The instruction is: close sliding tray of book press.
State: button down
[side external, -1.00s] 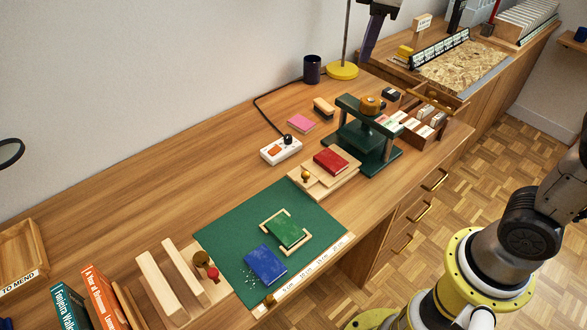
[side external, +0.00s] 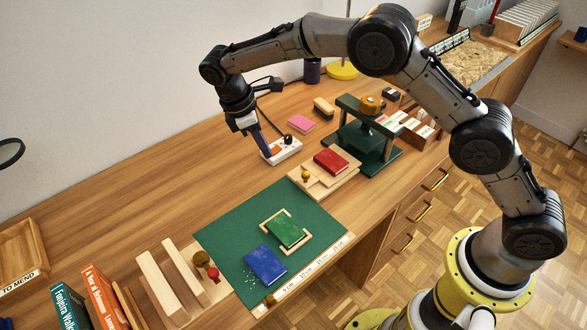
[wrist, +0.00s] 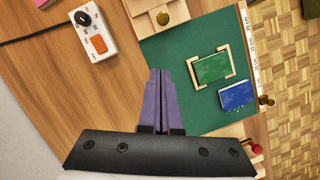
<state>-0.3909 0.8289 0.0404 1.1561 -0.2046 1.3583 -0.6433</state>
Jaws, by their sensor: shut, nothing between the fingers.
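The book press (side external: 366,133) is a dark green frame with a wooden knob on top, standing at the back right of the desk. Its pale wooden sliding tray (side external: 312,183) sticks out toward the lower left, with a red book (side external: 331,161) on it and a round brass knob (side external: 305,175) at its outer end. The tray's knob end also shows at the top of the wrist view (wrist: 162,18). My gripper (side external: 268,158) is shut and empty, its purple fingers pointing down left of the tray, close to the white switch box in the picture. It touches no part of the tray.
A white switch box (side external: 283,150) with an orange switch sits behind the tray. A green mat (side external: 225,235) holds a green book (side external: 286,229) in a wooden corner frame and a blue book (side external: 265,264).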

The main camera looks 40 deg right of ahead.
aim_at(333, 153)
jog(key=x, duration=0.9)
jog(key=shift+s+d+f, duration=0.1)
jog(key=shift+d+f, duration=0.05)
jog(key=shift+f, duration=0.1)
jog(key=d, duration=0.1)
jog(key=s+d, duration=0.1)
jog(key=shift+s+d, duration=0.2)
jog(key=shift+d, duration=0.2)
jog(key=shift+s+d+f, duration=0.15)
jog(key=shift+d, duration=0.1)
jog(key=shift+d, duration=0.1)
jog(key=d, duration=1.4)
jog(key=shift+d, duration=0.25)
